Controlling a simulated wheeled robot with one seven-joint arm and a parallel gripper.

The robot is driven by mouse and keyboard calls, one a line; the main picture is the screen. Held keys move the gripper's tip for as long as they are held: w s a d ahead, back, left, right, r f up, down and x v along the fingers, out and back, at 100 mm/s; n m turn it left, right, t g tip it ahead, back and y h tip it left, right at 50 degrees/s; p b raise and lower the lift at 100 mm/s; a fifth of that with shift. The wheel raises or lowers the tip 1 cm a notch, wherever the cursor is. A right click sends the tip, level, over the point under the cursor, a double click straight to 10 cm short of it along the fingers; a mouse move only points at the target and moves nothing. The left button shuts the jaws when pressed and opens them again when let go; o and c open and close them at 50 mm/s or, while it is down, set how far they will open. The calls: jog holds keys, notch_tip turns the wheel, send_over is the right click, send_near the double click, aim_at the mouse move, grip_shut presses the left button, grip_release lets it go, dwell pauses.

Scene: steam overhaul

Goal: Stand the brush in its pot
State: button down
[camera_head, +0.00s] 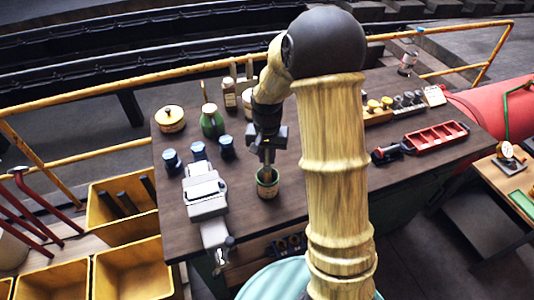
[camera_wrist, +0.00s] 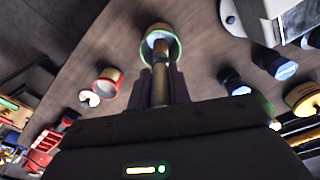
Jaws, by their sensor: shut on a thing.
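My gripper (camera_head: 267,158) points down over the workbench and is shut on the brush, whose handle (camera_wrist: 160,88) runs between the two fingers in the wrist view. In the wrist view the pot's green rim (camera_wrist: 179,51) surrounds the brush's far end. The brush looks upright and lined up with the pot's mouth. How deep its end sits is hidden.
A grey vise (camera_head: 207,196) stands left of the pot, with several dark blue-capped jars (camera_head: 198,150) behind it. A red tray (camera_head: 436,138) lies to the right. The bench around the pot is clear.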

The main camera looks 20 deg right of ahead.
jog(key=shift+f, duration=0.3)
jog(key=c, duration=1.2)
grip_release()
jog(key=shift+r, duration=0.1)
notch_tip(320, 180, up, 17)
jog(key=b, duration=0.2)
jog(key=shift+r, duration=0.15)
